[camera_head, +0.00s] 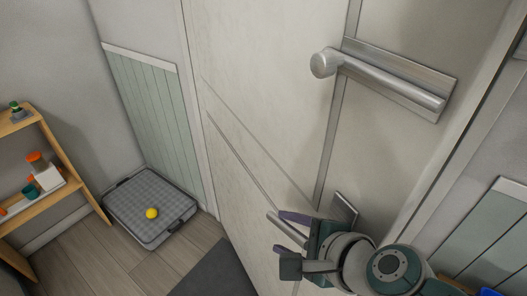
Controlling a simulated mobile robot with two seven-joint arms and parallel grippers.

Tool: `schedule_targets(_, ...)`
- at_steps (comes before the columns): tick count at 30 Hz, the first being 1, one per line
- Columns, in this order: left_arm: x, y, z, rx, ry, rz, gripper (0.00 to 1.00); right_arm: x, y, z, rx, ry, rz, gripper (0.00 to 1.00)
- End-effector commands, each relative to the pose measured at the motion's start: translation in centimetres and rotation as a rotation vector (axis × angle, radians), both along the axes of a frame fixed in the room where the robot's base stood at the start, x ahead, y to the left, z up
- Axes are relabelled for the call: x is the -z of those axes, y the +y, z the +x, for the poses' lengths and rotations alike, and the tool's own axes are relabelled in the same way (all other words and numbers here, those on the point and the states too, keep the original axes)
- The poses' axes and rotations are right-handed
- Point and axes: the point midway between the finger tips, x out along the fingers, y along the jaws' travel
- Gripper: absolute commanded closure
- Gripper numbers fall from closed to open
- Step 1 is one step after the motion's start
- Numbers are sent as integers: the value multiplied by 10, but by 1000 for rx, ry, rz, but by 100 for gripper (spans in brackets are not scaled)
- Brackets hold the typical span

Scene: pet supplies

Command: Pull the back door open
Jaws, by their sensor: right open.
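The pale door (255,90) fills the middle of the head view. I cannot tell whether it is fully closed. A silver lever handle (390,85) on a rectangular plate sits high on its right side. Lower down, a second metal plate (345,209) and a short silver bar (286,229) show beside my gripper, partly hidden by it. My right gripper (288,243) is open in front of the lower door, with the bar's end near its fingers. I cannot tell whether they touch. My left gripper is out of view.
A dark mat (222,272) lies on the wooden floor before the door. A wooden shelf (70,170) with small items stands far left. Green panelling (490,240) is at right.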

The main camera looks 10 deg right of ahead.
Motion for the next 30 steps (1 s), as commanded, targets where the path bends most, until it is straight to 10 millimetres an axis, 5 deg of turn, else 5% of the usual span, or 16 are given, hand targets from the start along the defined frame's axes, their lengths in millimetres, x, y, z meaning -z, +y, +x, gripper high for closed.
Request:
schedule_targets(15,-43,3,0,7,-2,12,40,-52,-25,-65,-4,9,-2,48)
schedule_targets(27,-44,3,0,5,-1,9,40,-59,-29,-71,-2,5,-1,48)
schedule_targets(30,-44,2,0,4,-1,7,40,-60,-28,-71,-14,1,-10,58)
